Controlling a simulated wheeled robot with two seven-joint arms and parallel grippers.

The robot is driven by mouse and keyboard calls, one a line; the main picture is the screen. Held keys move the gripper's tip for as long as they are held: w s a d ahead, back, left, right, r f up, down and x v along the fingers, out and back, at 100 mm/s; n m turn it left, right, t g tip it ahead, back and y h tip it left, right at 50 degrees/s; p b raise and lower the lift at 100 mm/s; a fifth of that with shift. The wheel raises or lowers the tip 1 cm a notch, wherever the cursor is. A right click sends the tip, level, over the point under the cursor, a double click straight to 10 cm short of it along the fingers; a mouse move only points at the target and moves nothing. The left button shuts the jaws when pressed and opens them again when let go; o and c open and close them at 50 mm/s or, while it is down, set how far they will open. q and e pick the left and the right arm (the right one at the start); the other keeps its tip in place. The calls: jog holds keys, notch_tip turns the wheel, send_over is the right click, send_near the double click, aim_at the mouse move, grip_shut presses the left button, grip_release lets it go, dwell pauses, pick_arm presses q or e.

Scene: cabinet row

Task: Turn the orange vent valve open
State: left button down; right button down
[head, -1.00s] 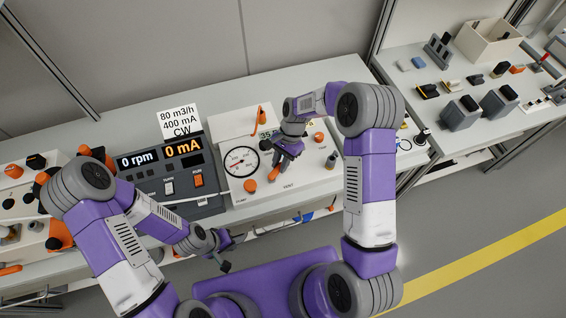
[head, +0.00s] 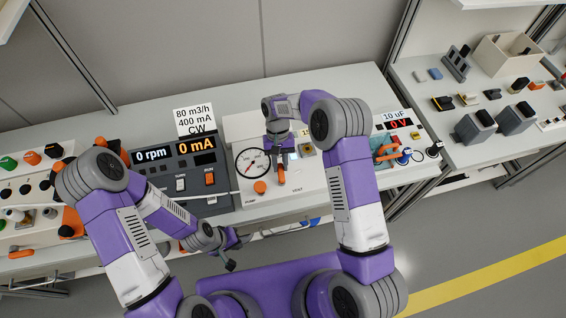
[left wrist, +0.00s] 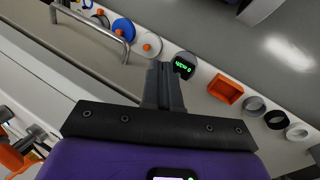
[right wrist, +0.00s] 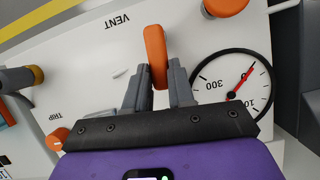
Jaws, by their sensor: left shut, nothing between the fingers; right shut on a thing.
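The orange vent valve (head: 282,175) is a lever handle on the white panel, beside a round pressure gauge (head: 252,163). In the right wrist view the orange lever (right wrist: 155,50) stands by the printed word VENT, and the gauge (right wrist: 232,88) has a red needle. My right gripper (head: 280,153) is shut on the lever, with one finger on each side; it also shows in the right wrist view (right wrist: 160,82). The lever's base is partly hidden. My left gripper (head: 238,241) is shut and empty, low in front of the bench; its fingers show in the left wrist view (left wrist: 164,85).
A dark control unit (head: 185,178) with 0 rpm and 0 mA displays stands left of the panel. An orange knob (head: 260,187) sits below the gauge. A red 0 V display unit (head: 400,125) is at the right. My right arm passes over the panel's right part.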

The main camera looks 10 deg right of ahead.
jog(key=shift+a+n+h, duration=0.3)
jog(key=shift+n, duration=0.4)
jog(key=c, duration=1)
grip_release()
jog(key=shift+o, duration=0.2)
jog(key=v, duration=0.7)
jog(key=shift+r+p, duration=0.35)
jog(key=shift+f, duration=0.1)
